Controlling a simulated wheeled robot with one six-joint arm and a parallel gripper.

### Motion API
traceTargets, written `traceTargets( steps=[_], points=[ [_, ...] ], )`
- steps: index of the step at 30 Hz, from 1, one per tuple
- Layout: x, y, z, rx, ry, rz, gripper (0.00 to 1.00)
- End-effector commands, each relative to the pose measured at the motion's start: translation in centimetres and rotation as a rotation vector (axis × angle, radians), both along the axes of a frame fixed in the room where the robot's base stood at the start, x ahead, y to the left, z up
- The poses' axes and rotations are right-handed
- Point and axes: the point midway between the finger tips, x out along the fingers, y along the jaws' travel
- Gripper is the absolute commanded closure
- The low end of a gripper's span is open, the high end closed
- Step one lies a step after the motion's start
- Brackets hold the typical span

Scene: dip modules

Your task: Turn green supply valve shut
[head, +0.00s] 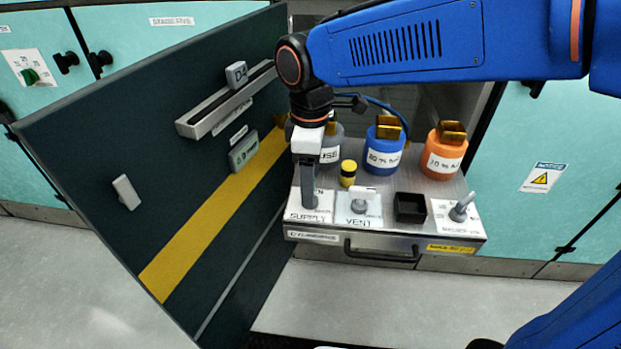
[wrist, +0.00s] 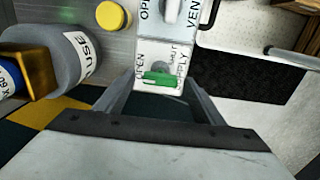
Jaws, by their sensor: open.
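The green supply valve handle (wrist: 163,79) shows in the wrist view on a white plate (wrist: 150,56) marked OPEN, SHUT and SUPPLY. The handle lies roughly crosswise in that picture, with one end near the OPEN lettering. My gripper (wrist: 161,88) is open, with one finger on each side of the handle and nothing visibly held. I cannot tell whether a finger touches it. In the head view my gripper (head: 309,200) points down over the supply plate (head: 318,213) at the module's front left and hides the green handle.
The vent valve (head: 367,202), a black square holder (head: 410,207) and a grey lever (head: 461,208) line the module front to the right. A grey bottle, yellow cap (head: 348,173), blue bottle (head: 384,152) and orange bottle (head: 443,155) stand behind. An open dark door (head: 90,130) is close on the left.

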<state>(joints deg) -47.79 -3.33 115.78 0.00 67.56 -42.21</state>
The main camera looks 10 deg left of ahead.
Motion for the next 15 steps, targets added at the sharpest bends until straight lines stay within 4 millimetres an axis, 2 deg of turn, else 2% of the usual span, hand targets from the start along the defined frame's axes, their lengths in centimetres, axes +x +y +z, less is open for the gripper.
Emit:
traceTargets(
  steps=[8,11,13,14,15],
  points=[
    [-0.01,-0.01,-0.16,0.0,0.0,0.0,0.38],
    [-0.01,-0.01,-0.16,0.0,0.0,0.0,0.57],
    [-0.01,-0.01,-0.15,0.0,0.0,0.0,0.73],
    [-0.01,-0.01,-0.15,0.0,0.0,0.0,0.79],
    [-0.01,0.0,-0.15,0.0,0.0,0.0,0.79]
  ],
)
